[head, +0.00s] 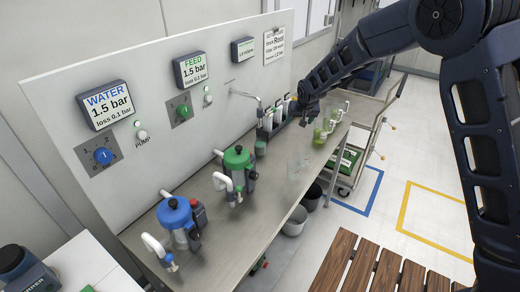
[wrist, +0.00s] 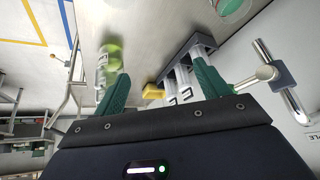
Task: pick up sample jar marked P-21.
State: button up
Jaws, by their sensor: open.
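My gripper (head: 304,118) is over the far part of the steel bench in the head view. In the wrist view its two green fingers (wrist: 161,70) stand wide apart with nothing held between them. A clear jar with yellow-green contents (wrist: 109,52) is beside the left finger, partly covered by it. In the head view several jars with yellow-green contents (head: 320,136) stand near the bench's front edge, right of my gripper. Another small jar with green (head: 260,147) stands by the panel side. No P-21 marking is legible on any jar.
A dark rack (wrist: 203,41) with pale upright pieces and a yellow block (wrist: 153,92) lie close to the fingers. A bent metal pipe (wrist: 275,72) is at the right. Green-topped (head: 237,158) and blue-topped (head: 174,211) filter units stand along the bench; its nearer front stretch is mostly clear.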

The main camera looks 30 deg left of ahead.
jog(key=n, duration=0.2)
send_near(260, 146)
jog(key=w+f, duration=0.2)
jog(key=shift+y, duration=0.3)
jog(key=shift+a+x, duration=0.2)
jog(key=shift+x, duration=2.45)
jog(key=shift+a+x, duration=0.2)
jog(key=shift+x, duration=2.5)
jog(key=shift+r, duration=0.25)
jog(key=c, duration=1.2)
